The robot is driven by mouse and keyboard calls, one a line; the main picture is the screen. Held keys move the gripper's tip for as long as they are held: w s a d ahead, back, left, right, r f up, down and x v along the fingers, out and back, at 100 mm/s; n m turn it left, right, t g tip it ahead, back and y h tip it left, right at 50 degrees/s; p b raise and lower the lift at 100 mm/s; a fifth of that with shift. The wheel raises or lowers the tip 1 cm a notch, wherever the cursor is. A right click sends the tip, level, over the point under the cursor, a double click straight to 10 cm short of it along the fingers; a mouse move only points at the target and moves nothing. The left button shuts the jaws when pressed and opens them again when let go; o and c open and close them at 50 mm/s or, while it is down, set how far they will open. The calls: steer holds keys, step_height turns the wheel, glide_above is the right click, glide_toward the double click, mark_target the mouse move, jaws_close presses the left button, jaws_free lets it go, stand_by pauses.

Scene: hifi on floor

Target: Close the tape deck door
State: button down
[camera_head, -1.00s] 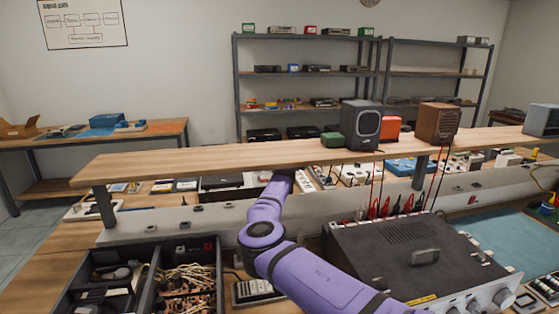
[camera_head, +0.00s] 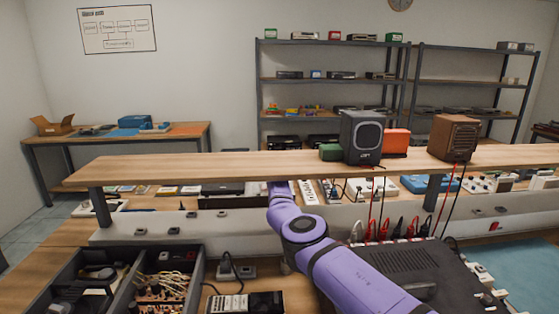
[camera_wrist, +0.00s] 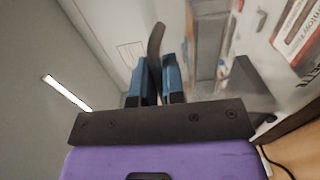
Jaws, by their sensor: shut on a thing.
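My gripper (camera_wrist: 160,72) shows in the wrist view, its two blue fingers closed around a thin, dark, curved piece (camera_wrist: 156,38) that sticks up past the fingertips. I cannot tell whether this piece is part of a tape deck door. In the head view my purple arm reaches under the raised wooden shelf, and the shelf hides my gripper. A flat black unit (camera_head: 222,193) lies under the shelf just left of my arm; it may be the tape deck, but no door can be made out on it.
The wooden shelf (camera_head: 130,172) spans the bench above my arm. A grey speaker (camera_head: 362,137) and a brown speaker (camera_head: 454,138) stand on it. A black instrument (camera_head: 445,292) with red and black leads is right of my arm. Cable bins (camera_head: 193,285) stand at the front left.

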steer(key=c, duration=1.2)
jaws_free()
steer(key=shift+c, duration=0.2)
steer(key=s, duration=1)
steer(key=shift+s, duration=0.4)
steer(key=shift+r, duration=0.1)
